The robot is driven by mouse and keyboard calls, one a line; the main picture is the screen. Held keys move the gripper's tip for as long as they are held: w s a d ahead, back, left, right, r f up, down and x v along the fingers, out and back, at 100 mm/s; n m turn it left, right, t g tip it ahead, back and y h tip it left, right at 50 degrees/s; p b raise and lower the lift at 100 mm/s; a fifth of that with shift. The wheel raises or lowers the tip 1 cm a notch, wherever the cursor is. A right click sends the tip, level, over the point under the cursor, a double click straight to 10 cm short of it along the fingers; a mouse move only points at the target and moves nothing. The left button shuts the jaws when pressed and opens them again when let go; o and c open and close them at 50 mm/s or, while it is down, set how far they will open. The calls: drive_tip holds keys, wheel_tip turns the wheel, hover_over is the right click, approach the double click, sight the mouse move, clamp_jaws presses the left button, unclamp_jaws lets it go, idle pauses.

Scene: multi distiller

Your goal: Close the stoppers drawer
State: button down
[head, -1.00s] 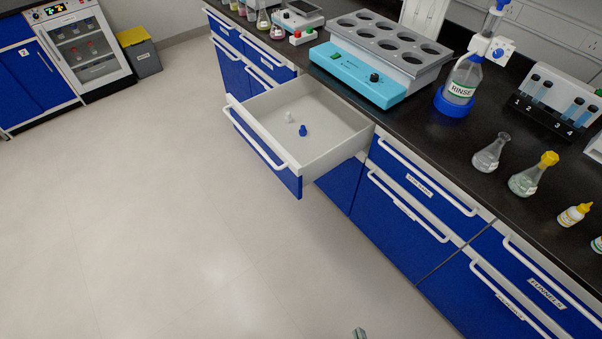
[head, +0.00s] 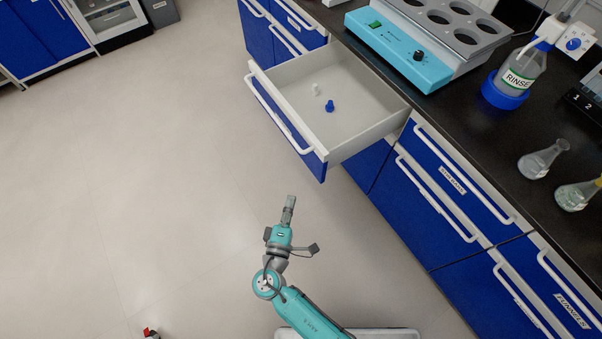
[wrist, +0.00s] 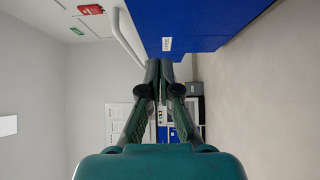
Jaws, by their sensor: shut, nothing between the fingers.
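The open drawer (head: 392,118) is pulled far out from the blue cabinet below the black bench. A white stopper (head: 316,90) and a blue stopper (head: 329,106) are inside it. Its blue front carries a white bar handle (head: 283,116). My gripper (head: 290,199) is shut and empty over the floor, in front of the drawer and apart from it. In the wrist view my gripper (wrist: 165,65) is shut, with a blue drawer front (wrist: 205,22), a small label and a white handle (wrist: 126,38) ahead of it.
Closed blue drawers with protruding handles (head: 436,199) line the cabinet at right. The floor (head: 170,180) left of the drawer is clear.

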approach(311, 158)
drive_tip(key=w+a, duration=0.2)
drive_tip(key=w, duration=0.2)
drive_tip(key=shift+w+d+r, duration=0.1)
drive_tip(key=shift+w+d, duration=0.35)
drive_tip(key=shift+d, duration=0.35)
drive_tip(key=shift+w+d, duration=0.45)
drive_tip(key=shift+d, duration=0.4)
